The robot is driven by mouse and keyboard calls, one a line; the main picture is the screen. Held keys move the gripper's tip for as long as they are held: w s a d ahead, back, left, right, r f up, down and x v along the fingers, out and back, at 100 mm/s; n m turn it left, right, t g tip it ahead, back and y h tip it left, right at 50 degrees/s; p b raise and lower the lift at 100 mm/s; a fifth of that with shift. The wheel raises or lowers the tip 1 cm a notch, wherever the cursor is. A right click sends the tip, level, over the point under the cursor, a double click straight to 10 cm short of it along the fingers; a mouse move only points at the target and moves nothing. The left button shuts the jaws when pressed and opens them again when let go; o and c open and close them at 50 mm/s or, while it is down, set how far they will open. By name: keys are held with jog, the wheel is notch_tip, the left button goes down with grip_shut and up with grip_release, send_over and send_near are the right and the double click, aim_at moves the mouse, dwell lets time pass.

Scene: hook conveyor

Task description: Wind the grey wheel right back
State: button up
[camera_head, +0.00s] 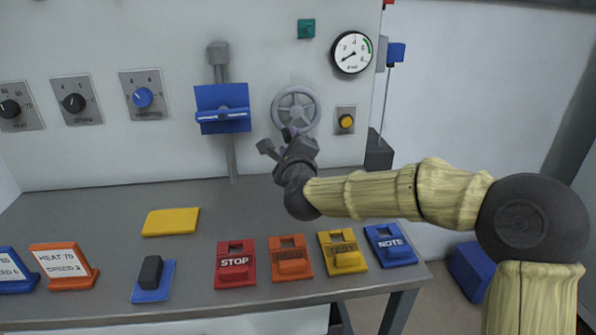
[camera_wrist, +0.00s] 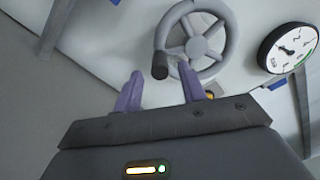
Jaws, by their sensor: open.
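The grey wheel (camera_head: 297,108) is a spoked handwheel on the light wall panel, below and left of a round gauge. In the wrist view the wheel (camera_wrist: 212,40) fills the top middle, and its dark handle knob (camera_wrist: 160,68) sticks out at the lower left of the rim. My gripper (camera_head: 284,138) is in front of the wheel's lower edge in the head view. In the wrist view my gripper (camera_wrist: 160,88) shows two purple fingers apart, with nothing held. The knob appears between and just beyond the fingertips; whether they touch it I cannot tell.
A round gauge (camera_head: 352,52) and a yellow button (camera_head: 346,121) are right of the wheel. A blue bracket (camera_head: 222,108) on a pipe is left, with several dials beyond. The grey bench (camera_head: 100,210) below holds several coloured signs, including a red STOP block (camera_head: 235,264).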

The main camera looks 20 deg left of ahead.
jog(key=p+v, duration=0.1)
jog(key=v, duration=1.1)
jog(key=shift+s, duration=0.35)
jog(key=shift+d, duration=0.1)
